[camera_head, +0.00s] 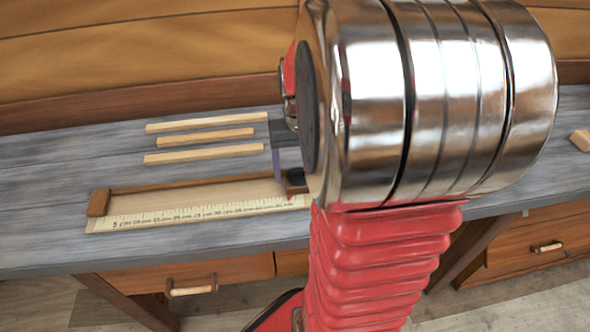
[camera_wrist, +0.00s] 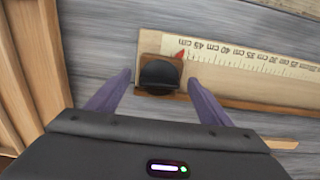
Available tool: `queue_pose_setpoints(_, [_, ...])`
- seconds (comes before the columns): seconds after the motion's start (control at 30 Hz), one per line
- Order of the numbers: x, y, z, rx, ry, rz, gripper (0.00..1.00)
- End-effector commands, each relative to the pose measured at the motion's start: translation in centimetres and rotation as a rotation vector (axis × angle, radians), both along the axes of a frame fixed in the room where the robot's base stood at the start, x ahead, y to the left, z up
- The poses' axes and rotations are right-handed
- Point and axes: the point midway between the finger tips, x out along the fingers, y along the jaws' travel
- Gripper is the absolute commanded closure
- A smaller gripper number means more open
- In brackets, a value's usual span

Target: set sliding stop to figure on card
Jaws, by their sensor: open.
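The sliding stop is a brown wooden block with a black round knob (camera_wrist: 160,76) and a red pointer (camera_wrist: 181,55). It sits near the high-number end of a pale measuring rule (camera_wrist: 245,57), past the 45 label; the exact reading is too small to tell. In the head view the knob (camera_head: 296,177) is partly hidden by my arm, and the rule (camera_head: 150,217) runs along the bench front. My gripper (camera_wrist: 160,88) is open, its purple fingers apart on either side of the stop; I cannot tell whether they touch it. No card shows.
Several pale wooden strips (camera_head: 207,121) lie behind the rule on the grey bench (camera_head: 60,170). A brown end block (camera_head: 98,202) stands at the rule's low end. Another wood piece (camera_head: 580,140) lies far right. Drawers with handles (camera_head: 191,287) sit below the bench.

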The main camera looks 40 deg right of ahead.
Motion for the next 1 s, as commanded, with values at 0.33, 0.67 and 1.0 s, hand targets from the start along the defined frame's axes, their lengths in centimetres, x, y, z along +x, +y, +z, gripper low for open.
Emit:
queue_pose_setpoints(0.33, [0.0, 0.0, -2.1, 0.0, 0.0, 0.0, 0.27])
queue_pose_setpoints(0.67, [0.0, 0.0, -2.1, 0.0, 0.0, 0.0, 0.36])
queue_pose_setpoints(1.0, [0.0, 0.0, -2.1, 0.0, 0.0, 0.0, 0.6])
